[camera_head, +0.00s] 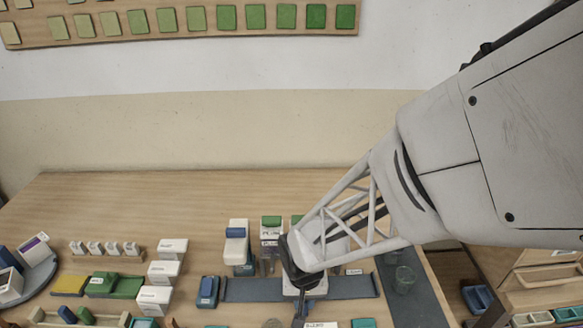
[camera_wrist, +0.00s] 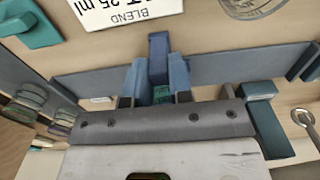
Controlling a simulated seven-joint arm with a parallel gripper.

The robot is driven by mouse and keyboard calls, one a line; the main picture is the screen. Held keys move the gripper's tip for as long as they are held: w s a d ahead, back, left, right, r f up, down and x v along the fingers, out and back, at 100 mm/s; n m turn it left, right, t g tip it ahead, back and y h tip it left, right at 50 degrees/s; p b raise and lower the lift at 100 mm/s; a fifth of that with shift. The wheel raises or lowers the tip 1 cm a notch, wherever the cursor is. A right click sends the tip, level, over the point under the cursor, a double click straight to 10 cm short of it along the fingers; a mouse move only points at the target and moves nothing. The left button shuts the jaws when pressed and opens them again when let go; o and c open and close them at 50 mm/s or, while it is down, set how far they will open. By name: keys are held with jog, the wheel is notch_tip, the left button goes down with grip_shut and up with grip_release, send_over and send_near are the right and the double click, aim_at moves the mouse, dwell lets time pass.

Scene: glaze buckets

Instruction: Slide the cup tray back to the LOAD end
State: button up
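A dark blue-grey track (camera_head: 245,290) runs left to right across the front of the table, and it also shows in the wrist view (camera_wrist: 90,82). My gripper (camera_head: 301,282) is low over the middle of the track. In the wrist view, my gripper's two fingers (camera_wrist: 158,80) stand on either side of a blue upright handle (camera_wrist: 158,47), with no clear gap. A white piece (camera_head: 291,291) shows on the track under my gripper, perhaps the cup tray. My gripper hides most of it. I cannot read a LOAD label.
A clear cup (camera_head: 404,279) stands on a dark mat (camera_head: 425,300) to the right of the track. A blue block (camera_head: 207,291) is at the track's left end. White boxes (camera_head: 165,271) and a green tray (camera_head: 127,285) are further left. A white BLEND card (camera_wrist: 125,10) lies beside the track.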

grip_shut()
jog(key=shift+d, duration=0.1)
jog(key=shift+d, duration=5.55)
jog(key=shift+d, duration=2)
jog(key=shift+o, duration=2.2)
grip_release()
